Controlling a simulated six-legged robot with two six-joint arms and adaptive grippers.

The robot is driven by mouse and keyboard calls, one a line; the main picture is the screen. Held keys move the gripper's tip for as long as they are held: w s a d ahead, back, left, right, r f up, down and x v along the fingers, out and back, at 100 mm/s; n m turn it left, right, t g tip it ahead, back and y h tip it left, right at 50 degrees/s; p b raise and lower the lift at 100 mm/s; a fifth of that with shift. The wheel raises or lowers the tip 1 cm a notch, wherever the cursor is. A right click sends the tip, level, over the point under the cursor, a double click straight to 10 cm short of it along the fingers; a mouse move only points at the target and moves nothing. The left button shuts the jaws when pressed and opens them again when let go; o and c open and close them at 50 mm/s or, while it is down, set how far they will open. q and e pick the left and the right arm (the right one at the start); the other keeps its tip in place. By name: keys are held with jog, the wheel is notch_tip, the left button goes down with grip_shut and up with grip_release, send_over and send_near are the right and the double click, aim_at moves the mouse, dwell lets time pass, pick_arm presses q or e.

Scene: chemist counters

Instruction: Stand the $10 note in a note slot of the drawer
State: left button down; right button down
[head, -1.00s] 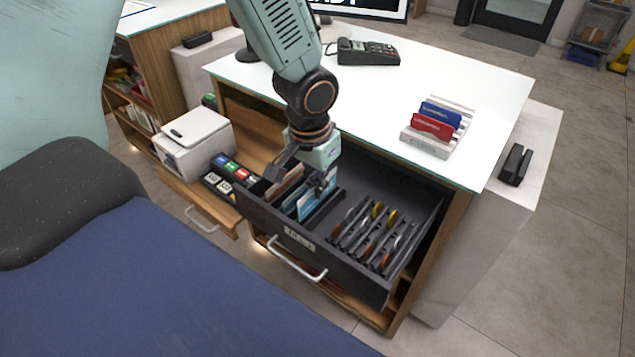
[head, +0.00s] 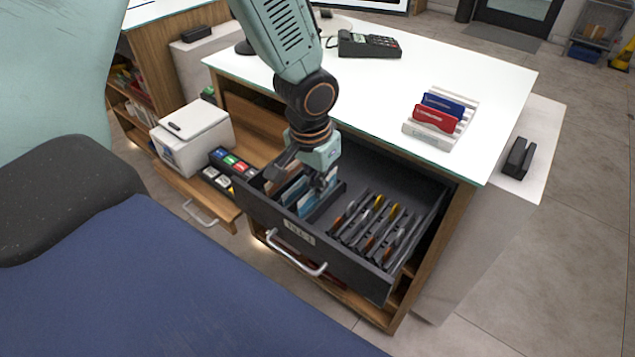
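The open dark drawer (head: 290,240) holds a note section at its left and slim slotted holders at its right. Bluish notes (head: 311,199) stand tilted in the note slots. I cannot read their values, so I cannot tell which is the $10 note. My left gripper (head: 299,182) points down over the note slots, its fingers apart on either side of the notes' upper edges. I see no note clamped between them, though the fingers hide part of the slots. My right gripper is not in view.
The slim holders (head: 375,228) carry coins. On the counter (head: 370,95) stand a card terminal (head: 368,45) and a rack with red and blue cards (head: 437,115). A white box (head: 193,140) and a dark tray of small packs (head: 232,166) lie left of the drawer.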

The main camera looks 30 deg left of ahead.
pick_arm(q)
jog(key=shift+f+b, duration=0.4)
jog(key=shift+f, duration=0.15)
jog(key=c, duration=2.1)
grip_release()
jog(key=o, duration=0.7)
jog(key=shift+c, duration=0.2)
notch_tip(320, 180, up, 20)
jog(key=s+p, duration=0.1)
jog(key=p, duration=0.7)
jog(key=shift+s, duration=0.3)
jog(key=shift+w+a, duration=0.1)
